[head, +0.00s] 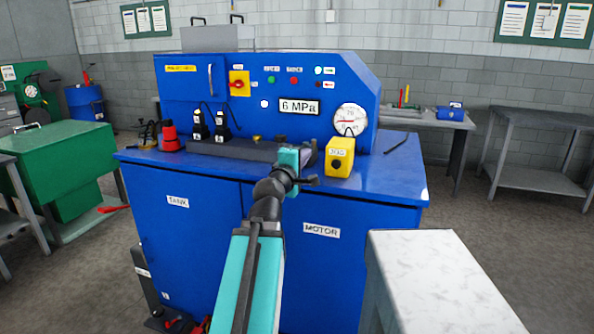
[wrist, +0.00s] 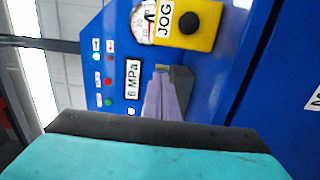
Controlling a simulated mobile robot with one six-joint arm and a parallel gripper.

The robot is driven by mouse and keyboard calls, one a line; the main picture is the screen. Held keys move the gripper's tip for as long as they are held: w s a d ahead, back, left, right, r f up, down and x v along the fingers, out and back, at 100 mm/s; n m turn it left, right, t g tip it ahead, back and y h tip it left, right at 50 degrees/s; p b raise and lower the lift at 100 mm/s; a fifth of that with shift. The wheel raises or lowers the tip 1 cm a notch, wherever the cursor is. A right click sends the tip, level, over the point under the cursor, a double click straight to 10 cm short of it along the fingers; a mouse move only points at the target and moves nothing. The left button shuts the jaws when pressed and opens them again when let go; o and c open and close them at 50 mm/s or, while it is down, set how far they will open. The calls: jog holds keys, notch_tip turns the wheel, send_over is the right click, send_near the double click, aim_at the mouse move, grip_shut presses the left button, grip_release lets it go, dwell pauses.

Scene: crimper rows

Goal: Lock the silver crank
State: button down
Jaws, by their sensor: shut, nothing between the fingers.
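No part is clearly recognisable as the silver crank in either view. A pale curved handle (head: 26,127) shows at the far left on the green equipment, too small to tell if it is a crank. My gripper (head: 312,149) reaches over the blue bench, in front of the console and left of the yellow JOG box (head: 340,157). In the wrist view my gripper's fingers (wrist: 161,74) are together and empty, pointing toward the console, with the JOG box (wrist: 187,22) above them. Contact with the bench cannot be told.
The blue console (head: 300,125) carries a gauge (head: 350,120), a 6 MPa display (head: 299,107) and a red-yellow switch (head: 239,84). A dark bar lies along the bench. A white-topped block (head: 430,270) stands front right. Grey floor is open at right.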

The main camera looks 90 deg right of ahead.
jog(key=shift+b+v, duration=2.75)
jog(key=shift+b, duration=2.15)
jog(key=shift+w, duration=0.1)
jog(key=shift+w, duration=0.1)
